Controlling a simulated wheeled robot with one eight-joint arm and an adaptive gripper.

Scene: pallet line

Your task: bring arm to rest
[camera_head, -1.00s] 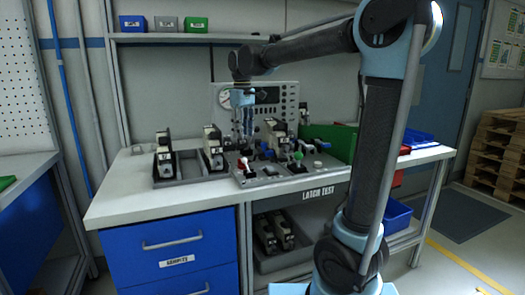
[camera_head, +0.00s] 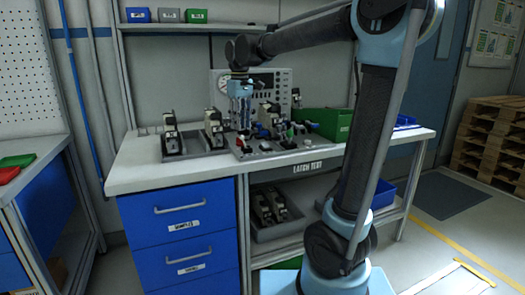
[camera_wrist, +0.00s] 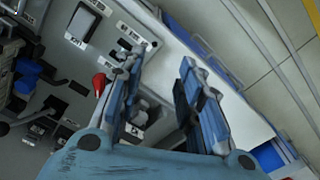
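My arm reaches from the right over the workbench. My gripper (camera_head: 241,118) points down above the latch test fixture (camera_head: 262,153) in the head view. In the wrist view my gripper (camera_wrist: 160,75) shows two blue fingers spread apart with nothing held between them. Below the fingers in the wrist view lies the fixture plate, with a red knob (camera_wrist: 99,84) beside the left finger. Part of the fixture is hidden behind the gripper.
Black and white latch units (camera_head: 172,139) stand in a grey tray left of the gripper. A test panel (camera_head: 276,82) stands behind, and a green bin (camera_head: 325,122) is at the right. Blue drawers (camera_head: 181,222) are below. Stacked pallets (camera_head: 487,138) stand far right.

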